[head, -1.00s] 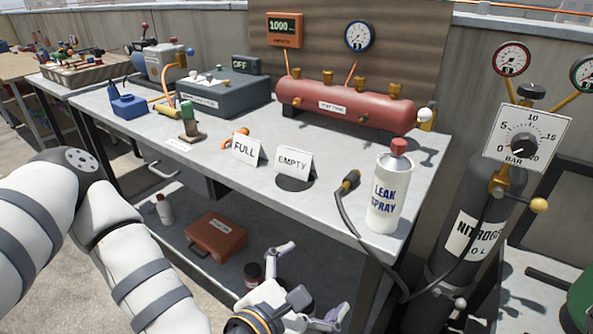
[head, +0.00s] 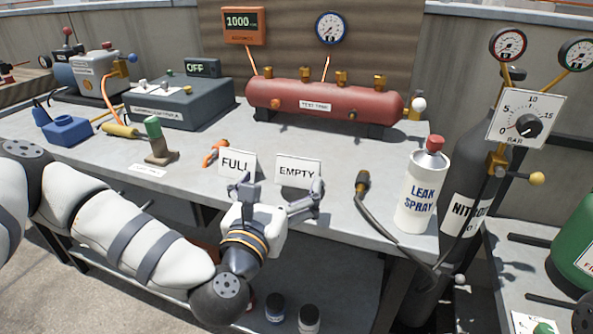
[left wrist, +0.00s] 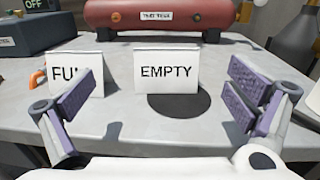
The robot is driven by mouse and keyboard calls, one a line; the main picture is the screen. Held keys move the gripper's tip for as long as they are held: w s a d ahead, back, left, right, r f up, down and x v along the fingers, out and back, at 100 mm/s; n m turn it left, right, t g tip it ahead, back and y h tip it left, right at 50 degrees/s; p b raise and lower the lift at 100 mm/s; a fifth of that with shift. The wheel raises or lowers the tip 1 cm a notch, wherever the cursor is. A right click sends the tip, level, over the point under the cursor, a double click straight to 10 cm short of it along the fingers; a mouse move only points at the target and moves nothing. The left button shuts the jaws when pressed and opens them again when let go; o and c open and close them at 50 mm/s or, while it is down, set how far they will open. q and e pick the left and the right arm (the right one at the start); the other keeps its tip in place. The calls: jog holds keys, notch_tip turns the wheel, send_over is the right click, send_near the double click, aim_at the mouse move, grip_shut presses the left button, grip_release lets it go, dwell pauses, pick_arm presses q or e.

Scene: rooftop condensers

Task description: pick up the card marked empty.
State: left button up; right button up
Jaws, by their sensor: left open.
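The white EMPTY card (head: 298,172) stands like a tent on the grey bench, at the back left of a dark round disc (left wrist: 180,104). It also shows in the left wrist view (left wrist: 166,70), upright and facing me. My left gripper (head: 278,188) is open and empty, in front of the card. In the left wrist view its two purple-padded fingers (left wrist: 158,100) are spread wide, with the EMPTY card between and beyond them. The white FULL card (head: 237,163) stands just left of it, partly hidden behind the left finger in the wrist view. My right gripper is in no view.
A leak spray bottle (head: 421,187) and a black hose with a brass tip (head: 363,182) are to the right on the bench. A red tank (head: 320,100) lies behind the cards. A green-topped tool (head: 156,142) stands at left.

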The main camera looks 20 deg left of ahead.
aim_at(297, 160)
pick_arm(q)
jog(key=w, duration=0.9)
jog(key=shift+d+f, duration=0.15)
jog(key=shift+d, duration=0.15)
jog(key=shift+s, duration=0.1)
jog(key=c, duration=1.2)
